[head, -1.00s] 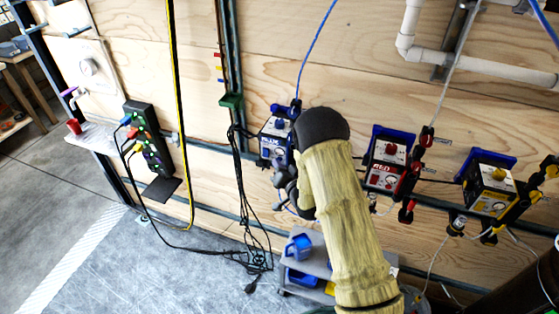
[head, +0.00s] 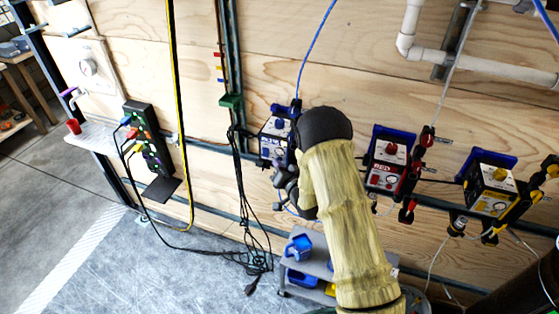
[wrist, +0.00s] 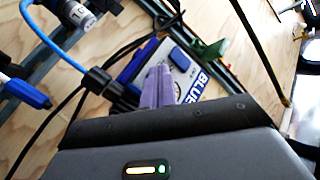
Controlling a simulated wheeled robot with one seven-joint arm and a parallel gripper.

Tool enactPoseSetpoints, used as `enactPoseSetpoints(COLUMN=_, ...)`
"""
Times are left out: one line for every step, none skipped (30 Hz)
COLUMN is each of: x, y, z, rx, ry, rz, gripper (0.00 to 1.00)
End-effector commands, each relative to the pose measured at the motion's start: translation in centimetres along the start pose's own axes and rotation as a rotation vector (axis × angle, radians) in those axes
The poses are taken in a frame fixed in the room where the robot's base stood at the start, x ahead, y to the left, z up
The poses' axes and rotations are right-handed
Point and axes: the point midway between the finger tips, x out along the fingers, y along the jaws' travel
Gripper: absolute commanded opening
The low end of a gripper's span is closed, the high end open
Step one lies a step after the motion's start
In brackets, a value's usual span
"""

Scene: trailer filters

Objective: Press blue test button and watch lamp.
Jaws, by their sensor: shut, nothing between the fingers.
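The blue test unit (head: 272,137) is a white-faced box with blue trim on the plywood wall, left of my arm in the head view. In the wrist view its face (wrist: 197,72) shows "BLUE" lettering and a raised blue button (wrist: 180,58). My gripper (head: 284,178) is at the unit's lower right in the head view. In the wrist view its purple fingers (wrist: 157,76) are together, in front of the unit and beside the button. They hide part of the face. Whether they touch it, I cannot tell. I cannot make out a lit lamp.
A red unit (head: 386,162) and a yellow unit (head: 490,187) hang to the right. Black cables (head: 240,190) hang left of the blue unit. A grey cart (head: 318,262) with blue containers stands below. The floor (head: 185,270) at lower left is mostly open.

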Motion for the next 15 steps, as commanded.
enactPoseSetpoints(x=-0.17, y=-0.07, z=0.19, rx=0.001, ry=0.000, rz=0.000, gripper=0.00)
enactPoseSetpoints(x=-0.27, y=-0.15, z=0.27, rx=0.001, ry=0.000, rz=0.000, gripper=0.00)
enactPoseSetpoints(x=-0.42, y=-0.25, z=0.40, rx=0.001, ry=-0.001, rz=0.000, gripper=0.00)
enactPoseSetpoints(x=-0.53, y=-0.31, z=0.48, rx=0.001, ry=-0.001, rz=0.000, gripper=0.00)
enactPoseSetpoints(x=-0.62, y=-0.37, z=0.55, rx=0.001, ry=-0.001, rz=0.000, gripper=0.00)
enactPoseSetpoints(x=-0.70, y=-0.44, z=0.59, rx=0.000, ry=-0.001, rz=0.000, gripper=0.00)
enactPoseSetpoints(x=-0.75, y=-0.48, z=0.61, rx=0.000, ry=-0.001, rz=0.000, gripper=0.00)
enactPoseSetpoints(x=-0.77, y=-0.51, z=0.61, rx=0.000, ry=-0.001, rz=-0.001, gripper=0.00)
enactPoseSetpoints(x=-0.79, y=-0.53, z=0.61, rx=-0.001, ry=-0.001, rz=-0.001, gripper=0.00)
enactPoseSetpoints(x=-0.79, y=-0.54, z=0.60, rx=-0.001, ry=-0.001, rz=-0.001, gripper=0.00)
enactPoseSetpoints(x=-0.79, y=-0.54, z=0.59, rx=-0.001, ry=-0.001, rz=-0.001, gripper=0.00)
enactPoseSetpoints(x=-0.79, y=-0.54, z=0.59, rx=-0.001, ry=-0.001, rz=-0.001, gripper=0.00)
enactPoseSetpoints(x=-0.78, y=-0.54, z=0.59, rx=-0.001, ry=-0.001, rz=-0.001, gripper=0.00)
enactPoseSetpoints(x=-0.78, y=-0.54, z=0.59, rx=-0.001, ry=-0.001, rz=-0.001, gripper=0.00)
enactPoseSetpoints(x=-0.79, y=-0.54, z=0.59, rx=-0.001, ry=-0.001, rz=-0.001, gripper=0.00)
